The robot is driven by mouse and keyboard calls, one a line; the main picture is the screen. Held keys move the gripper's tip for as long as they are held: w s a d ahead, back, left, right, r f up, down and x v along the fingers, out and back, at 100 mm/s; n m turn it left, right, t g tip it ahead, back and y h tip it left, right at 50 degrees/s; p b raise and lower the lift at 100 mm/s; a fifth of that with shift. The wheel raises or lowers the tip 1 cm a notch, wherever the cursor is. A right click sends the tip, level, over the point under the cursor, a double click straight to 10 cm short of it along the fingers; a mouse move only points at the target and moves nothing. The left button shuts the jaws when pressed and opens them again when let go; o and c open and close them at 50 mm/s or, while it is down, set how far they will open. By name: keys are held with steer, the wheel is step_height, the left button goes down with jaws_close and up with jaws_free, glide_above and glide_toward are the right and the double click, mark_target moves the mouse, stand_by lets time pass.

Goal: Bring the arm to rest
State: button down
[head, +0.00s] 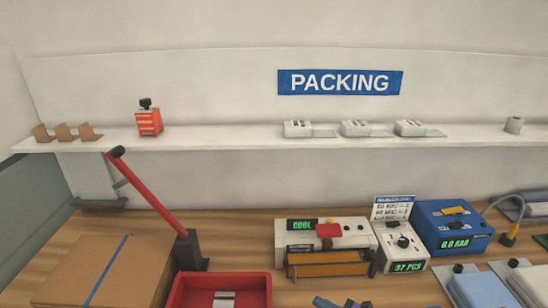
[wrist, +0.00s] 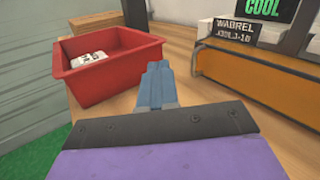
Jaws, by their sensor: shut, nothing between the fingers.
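My gripper (wrist: 157,75) shows in the wrist view as two blue-grey fingers close together, with nothing between them. It points over the wooden bench, just right of the red bin and left of the orange-fronted machine, apart from both as far as I can tell. In the head view only a small blue and purple part of my gripper (head: 340,303) shows at the bottom edge. The rest of the arm is out of view there.
A red bin (head: 254,287) holds a pale item. A cardboard box (head: 70,265) and red lever (head: 150,195) stand left. A sealer (head: 350,236), a counter box (head: 401,246) and a blue box (head: 452,230) stand right. A white shelf (head: 220,137) runs behind.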

steer(key=s+a+r+n+g+y, duration=0.35)
steer(key=a+r+n+g, duration=0.5)
steer(key=a+r, duration=0.3)
steer(key=s+a+r+n+g+h, duration=0.4)
steer(key=s+r+n+g, duration=0.25)
steer(key=s+n, duration=0.35)
steer(key=s+d+r+n+h, duration=0.2)
steer(key=s+n+h, duration=0.2)
steer(key=s+h, duration=0.65)
steer(key=s+d+r+n+t+h, duration=0.1)
steer(key=s+d+r+t+h, duration=0.1)
steer(key=s+d, duration=0.7)
steer(key=shift+s+d+n+h, duration=0.3)
steer(key=shift+d+h, duration=0.6)
steer(key=shift+d, duration=0.4)
steer(key=shift+r, duration=0.1)
